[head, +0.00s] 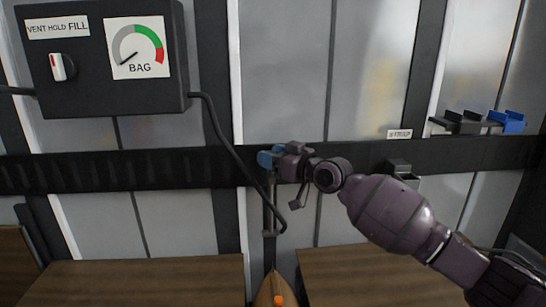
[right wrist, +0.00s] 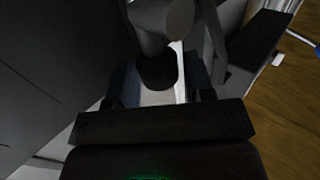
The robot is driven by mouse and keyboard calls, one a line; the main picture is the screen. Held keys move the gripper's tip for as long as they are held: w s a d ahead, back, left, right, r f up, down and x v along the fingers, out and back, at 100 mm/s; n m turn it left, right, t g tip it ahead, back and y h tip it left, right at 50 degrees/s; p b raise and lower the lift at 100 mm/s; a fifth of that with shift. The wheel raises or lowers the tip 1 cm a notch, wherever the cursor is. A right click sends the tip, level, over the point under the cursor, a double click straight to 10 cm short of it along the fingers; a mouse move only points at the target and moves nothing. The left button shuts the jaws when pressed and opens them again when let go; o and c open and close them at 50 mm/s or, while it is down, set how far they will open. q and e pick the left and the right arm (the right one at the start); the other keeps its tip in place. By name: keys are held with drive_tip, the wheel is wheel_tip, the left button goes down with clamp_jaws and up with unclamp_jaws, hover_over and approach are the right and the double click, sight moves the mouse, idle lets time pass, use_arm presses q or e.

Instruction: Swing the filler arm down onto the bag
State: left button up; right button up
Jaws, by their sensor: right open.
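The brown bag (head: 263,294) shows only its top at the bottom edge in the head view, with an orange fitting (head: 278,300) on it. The filler arm (head: 269,215) looks like a thin grey upright piece above the bag, in front of the dark rail; its upper end is hidden behind my right gripper. My right gripper (head: 270,158), with bluish fingertips, is at that upper end and open. In the right wrist view a grey rounded part (right wrist: 160,25) with a dark end lies between the open fingers (right wrist: 160,90); I cannot tell whether they touch it. My left gripper is not in view.
Dark rail (head: 120,171) crosses the view. Holders, one blue (head: 508,121), sit at right.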

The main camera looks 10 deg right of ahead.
clamp_jaws()
drive_tip(key=shift+s+f, duration=0.1)
drive_tip(key=shift+s, duration=0.5)
drive_tip(key=s+f+n+y, duration=0.2)
drive_tip(key=s+n, duration=0.1)
drive_tip(key=s, duration=0.3)
drive_tip(key=s+f+n+t+y+b, duration=0.1)
drive_tip(key=s+f+n+y, duration=0.1)
drive_tip(key=s, duration=0.4)
drive_tip(key=shift+s+f+n+t+y, duration=0.3)
drive_tip(key=shift+s+f+n+y, duration=0.15)
drive_tip(key=shift+n, duration=0.35)
drive_tip(key=shift+r, duration=0.1)
